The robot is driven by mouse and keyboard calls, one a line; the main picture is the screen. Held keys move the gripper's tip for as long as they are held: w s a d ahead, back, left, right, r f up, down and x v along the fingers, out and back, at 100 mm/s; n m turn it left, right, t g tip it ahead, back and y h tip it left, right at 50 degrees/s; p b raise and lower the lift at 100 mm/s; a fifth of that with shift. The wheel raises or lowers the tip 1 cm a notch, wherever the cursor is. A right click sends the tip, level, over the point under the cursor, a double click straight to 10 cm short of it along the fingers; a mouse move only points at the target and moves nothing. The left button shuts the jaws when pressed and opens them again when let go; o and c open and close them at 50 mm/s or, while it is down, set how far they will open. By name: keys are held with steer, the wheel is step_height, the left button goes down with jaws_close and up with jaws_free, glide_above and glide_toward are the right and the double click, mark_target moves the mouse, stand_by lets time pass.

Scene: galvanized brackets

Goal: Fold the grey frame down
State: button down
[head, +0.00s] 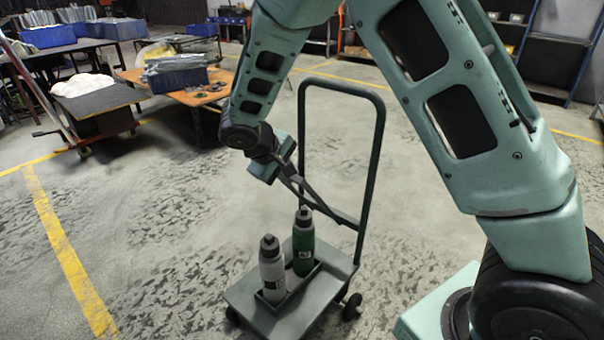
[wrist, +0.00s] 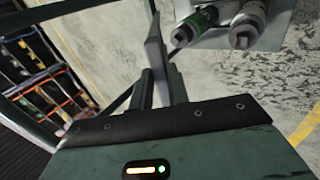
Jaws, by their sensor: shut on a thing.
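The grey frame (head: 376,160) is a tall rounded tube hoop with a low crossbar, standing upright at the back of a small wheeled trolley (head: 338,280). My gripper (head: 303,193) reaches in from the upper left at the hoop's lower crossbar. The exact contact is hard to see in the head view. A white bottle (head: 271,272) and a green bottle (head: 303,247) stand upright in a holder on the trolley deck, just below my gripper.
Both bottles also show in the wrist view, the green one (wrist: 196,24) left of the white one (wrist: 247,26). An orange-topped table (head: 200,96) and a dark cart (head: 98,101) stand at back left. Shelves line the back wall. Floor left of the trolley is clear.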

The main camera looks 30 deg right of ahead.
steer(key=s+a+f+t+h+b, duration=0.1)
steer(key=s+a+f+h+b, duration=0.15)
steer(key=a+f+b, duration=0.45)
steer(key=s+a+f+t+h+b, duration=0.1)
steer(key=s+a+f+h+b, duration=0.15)
steer(key=a+f+b, duration=0.4)
step_height(320, 180, down, 19)
steer(key=a+t+h+b, duration=0.1)
steer(key=a+h+b, duration=0.1)
steer(key=h+b, duration=0.3)
steer(key=shift+s+r+t+h+b, duration=0.2)
steer(key=shift+s+t+h+b, duration=0.15)
steer(key=shift+b, duration=0.6)
steer(key=shift+f, duration=0.1)
steer(key=c, duration=1.3)
jaws_free()
steer(key=shift+c, duration=0.2)
